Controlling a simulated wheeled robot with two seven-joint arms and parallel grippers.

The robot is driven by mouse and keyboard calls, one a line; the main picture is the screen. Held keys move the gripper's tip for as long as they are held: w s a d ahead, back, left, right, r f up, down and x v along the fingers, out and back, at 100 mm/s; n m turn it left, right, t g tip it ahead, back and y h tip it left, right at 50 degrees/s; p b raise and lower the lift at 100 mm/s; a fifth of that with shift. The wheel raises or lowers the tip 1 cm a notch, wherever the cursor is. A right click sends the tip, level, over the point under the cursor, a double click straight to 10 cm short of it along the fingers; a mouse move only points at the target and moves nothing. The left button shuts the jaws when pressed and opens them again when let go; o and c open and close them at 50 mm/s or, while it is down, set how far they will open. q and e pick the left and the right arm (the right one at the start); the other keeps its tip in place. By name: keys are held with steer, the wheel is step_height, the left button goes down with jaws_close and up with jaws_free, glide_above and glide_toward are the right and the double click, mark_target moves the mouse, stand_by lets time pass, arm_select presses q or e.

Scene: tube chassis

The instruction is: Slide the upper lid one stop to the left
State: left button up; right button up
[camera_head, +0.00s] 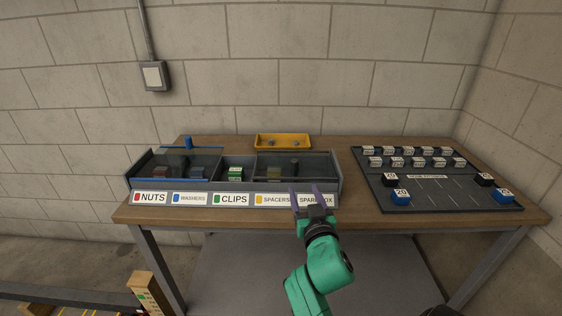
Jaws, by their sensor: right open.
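A dark long box (126,184) stands on the table with labels for nuts, washers, clips, spacers and a spare box. A clear lid with blue edges and a blue knob (189,143) covers the nuts and washers compartments at the left; it appears to sit higher. A dark-tinted lid with a dark knob (295,167) covers the spacers and spare box compartments at the right. The clips compartment, with a green item (235,173), is uncovered. My right gripper (307,190) is open and empty at the box's front right, over the spare box label. My left gripper is out of view.
A yellow tray (282,141) with small parts stands behind the box. A dark board (428,178) with several labelled blocks lies on the right of the table (160,216). A concrete-block wall is behind. The table strip between box and board is clear.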

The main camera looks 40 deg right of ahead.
mark_target(296, 166)
steer(key=x, duration=0.3)
steer(key=r+p+x, duration=0.1)
steer(key=x, duration=0.2)
steer(key=shift+r, duration=0.15)
steer(key=x, duration=0.6)
steer(key=shift+w+d+f+p, duration=0.15)
steer(key=shift+d+f+p, duration=0.05)
steer(key=shift+f+p, duration=0.2)
steer(key=shift+w+d, duration=0.25)
steer(key=shift+w, duration=0.25)
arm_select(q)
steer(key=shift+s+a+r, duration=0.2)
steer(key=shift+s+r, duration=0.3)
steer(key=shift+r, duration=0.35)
arm_select(e)
jaws_close()
